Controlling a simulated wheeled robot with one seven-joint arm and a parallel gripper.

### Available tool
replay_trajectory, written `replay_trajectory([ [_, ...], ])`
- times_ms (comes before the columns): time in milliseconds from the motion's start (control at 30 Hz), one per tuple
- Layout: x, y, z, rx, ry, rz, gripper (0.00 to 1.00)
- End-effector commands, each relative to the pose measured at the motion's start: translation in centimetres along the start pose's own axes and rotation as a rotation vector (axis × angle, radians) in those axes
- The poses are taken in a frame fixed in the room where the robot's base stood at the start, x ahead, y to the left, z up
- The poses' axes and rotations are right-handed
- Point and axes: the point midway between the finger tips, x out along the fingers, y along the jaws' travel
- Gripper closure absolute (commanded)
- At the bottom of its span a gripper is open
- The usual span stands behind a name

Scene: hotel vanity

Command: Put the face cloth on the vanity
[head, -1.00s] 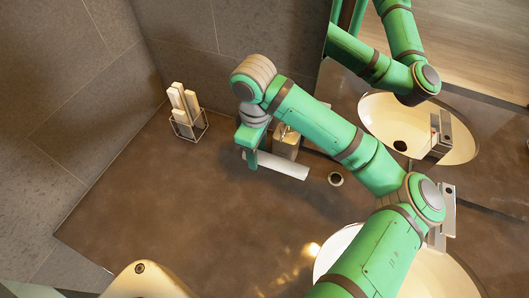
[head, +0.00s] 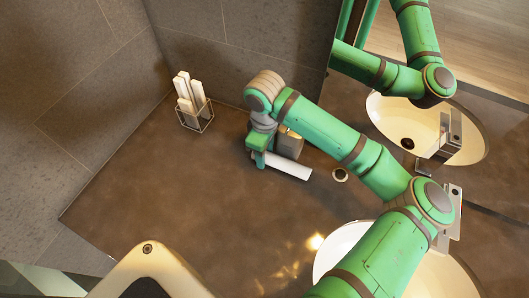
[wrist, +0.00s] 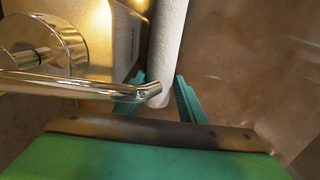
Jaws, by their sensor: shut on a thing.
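The face cloth (head: 289,166) is a white roll lying level over the brown vanity top (head: 180,215). In the wrist view the cloth (wrist: 168,45) runs away from me between the two green fingers. My gripper (head: 260,160) is shut on its left end in the head view, and it also shows in the wrist view (wrist: 160,92). The cloth is at or close to the vanity surface; I cannot tell whether it touches. Its gripped end is partly hidden by the fingers.
A box-shaped dispenser (head: 290,145) stands right behind the cloth; its chrome spout (wrist: 85,89) crosses the wrist view near my fingers. A wire holder (head: 195,115) with white rolls stands back left. A small round cup (head: 340,175) and basin (head: 340,245) lie right. The left front counter is clear.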

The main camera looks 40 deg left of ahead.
Motion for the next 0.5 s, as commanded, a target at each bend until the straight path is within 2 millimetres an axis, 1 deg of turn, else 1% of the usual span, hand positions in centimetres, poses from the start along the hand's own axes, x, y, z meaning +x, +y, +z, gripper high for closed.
replay_trajectory([
  [133, 0.24, -0.02, -0.02, 0.0, 0.0, -0.001, 0.89],
  [167, 0.27, -0.01, -0.02, 0.0, 0.0, 0.0, 0.61],
  [200, 0.24, 0.0, -0.02, 0.0, 0.0, 0.0, 0.52],
  [233, 0.24, 0.0, -0.02, 0.0, 0.0, 0.0, 0.45],
  [500, 0.2, -0.01, -0.02, -0.001, 0.0, 0.0, 0.45],
])
